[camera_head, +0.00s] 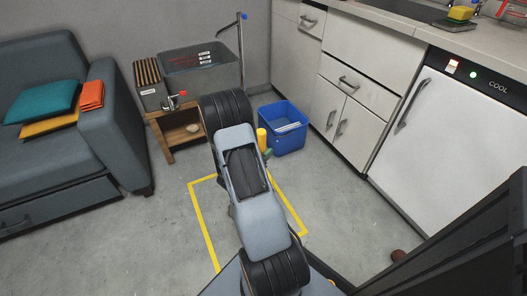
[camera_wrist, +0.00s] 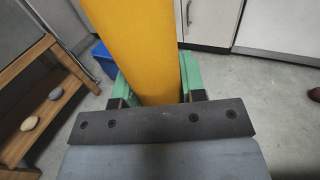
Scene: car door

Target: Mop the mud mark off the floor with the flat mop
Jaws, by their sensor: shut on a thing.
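My gripper (camera_wrist: 158,84) has its green fingers on either side of a thick yellow handle (camera_wrist: 145,40) and is shut on it. The handle, which looks like the mop's, runs up out of the wrist view. In the head view a short yellow piece (camera_head: 262,138) shows beside my arm, with a bit of green gripper below it. My arm hides most of this spot. The mop's flat head is not visible. A dark reddish-brown spot (camera_head: 400,256) lies on the floor at the lower right, partly cut off by a dark shape. I cannot tell whether it is the mud mark.
A blue bin (camera_head: 283,128) stands just beyond the gripper. A wooden stand (camera_head: 176,135) with a grey tub (camera_head: 200,72) is at its left. A sofa (camera_head: 50,140) fills the left; white cabinets (camera_head: 345,85) and an appliance (camera_head: 430,135) line the right. Yellow tape (camera_head: 203,228) marks the floor.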

